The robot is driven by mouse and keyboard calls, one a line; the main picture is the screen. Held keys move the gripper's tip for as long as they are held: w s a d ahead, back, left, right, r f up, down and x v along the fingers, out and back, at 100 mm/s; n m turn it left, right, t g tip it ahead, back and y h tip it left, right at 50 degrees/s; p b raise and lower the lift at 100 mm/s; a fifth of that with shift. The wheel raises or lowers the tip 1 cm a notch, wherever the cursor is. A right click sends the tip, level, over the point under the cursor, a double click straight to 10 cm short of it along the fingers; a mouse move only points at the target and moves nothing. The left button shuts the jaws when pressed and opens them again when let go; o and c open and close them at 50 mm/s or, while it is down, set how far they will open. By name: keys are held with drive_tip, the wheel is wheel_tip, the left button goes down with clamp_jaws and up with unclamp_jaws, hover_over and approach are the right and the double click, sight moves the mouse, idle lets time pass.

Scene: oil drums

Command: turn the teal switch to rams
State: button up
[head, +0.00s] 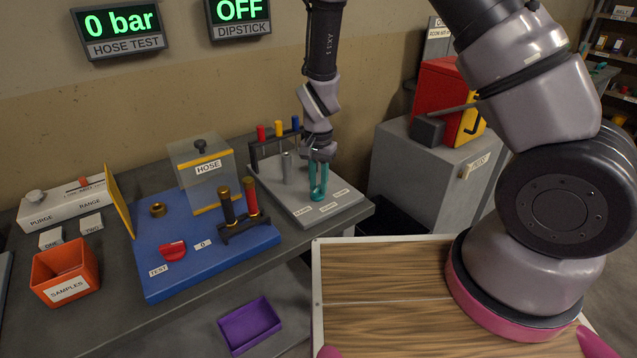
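The teal switch (318,188) is at the front of a grey panel (280,200) on the bench. It shows as narrow upright teal shapes directly below my gripper (317,162). Small white labels (328,207) lie along the panel's front edge by the switch; their words are too small to read surely. My gripper points down over the switch, at or touching its top. The fingers overlap the teal part, so I cannot tell whether they are closed on it. The way the switch points is partly hidden.
Behind my gripper stands a rack with red, yellow and blue handles (278,128). A grey post (287,168) is left of it. Further left are the blue board (180,270) with the clear HOSE box (205,175) and the orange SAMPLES bin (65,272). A grey cabinet (410,180) stands right.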

sight(319, 186)
drive_tip(key=shift+o, duration=0.8)
wheel_tip(319, 186, up, 11)
drive_tip(key=shift+f, duration=0.1)
